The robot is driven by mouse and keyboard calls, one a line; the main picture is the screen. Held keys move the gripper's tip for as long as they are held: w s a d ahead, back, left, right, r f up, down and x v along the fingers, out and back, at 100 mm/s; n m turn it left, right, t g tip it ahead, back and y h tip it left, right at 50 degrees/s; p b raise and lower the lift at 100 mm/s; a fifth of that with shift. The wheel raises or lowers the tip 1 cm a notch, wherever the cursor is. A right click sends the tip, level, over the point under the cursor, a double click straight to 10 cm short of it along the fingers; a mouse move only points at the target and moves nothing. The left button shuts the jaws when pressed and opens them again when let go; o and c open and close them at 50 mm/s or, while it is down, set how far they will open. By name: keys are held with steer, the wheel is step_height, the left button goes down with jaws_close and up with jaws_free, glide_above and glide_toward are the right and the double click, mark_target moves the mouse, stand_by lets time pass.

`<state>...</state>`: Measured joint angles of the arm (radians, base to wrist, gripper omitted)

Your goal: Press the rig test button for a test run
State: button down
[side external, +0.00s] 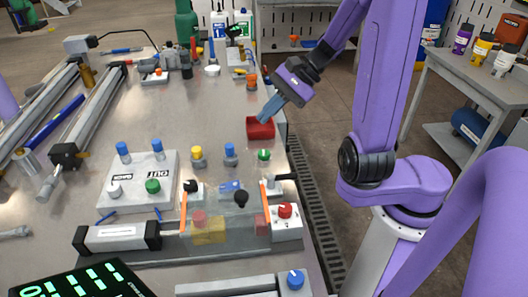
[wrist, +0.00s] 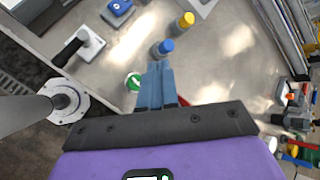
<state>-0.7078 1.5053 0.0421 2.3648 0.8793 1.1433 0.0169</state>
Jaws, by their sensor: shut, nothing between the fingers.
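A green push button (side external: 264,155) stands on the bench near its right edge; it also shows in the wrist view (wrist: 133,82), left of my fingertips. A blue-topped button (side external: 230,152) and a yellow-topped button (side external: 197,154) stand in a row left of it. Another green button (side external: 153,186) sits on a white panel (side external: 127,200). No readable label tells which is the rig test button. My gripper (side external: 264,119) is shut and empty, its blue fingers angled down above a red bin (side external: 260,133). In the wrist view its fingertips (wrist: 157,66) point toward the blue-topped button.
A white box with a red knob (side external: 285,211) stands nearer the front, beside a clear-covered cylinder rig (side external: 235,232). A green bottle (side external: 187,24) and other bottles stand at the back. The bench surface (side external: 200,110) left of the red bin is clear.

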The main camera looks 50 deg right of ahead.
mark_target(268, 152)
steer(key=shift+f, duration=3.75)
steer(key=shift+f, duration=0.15)
steer(key=shift+f, duration=0.25)
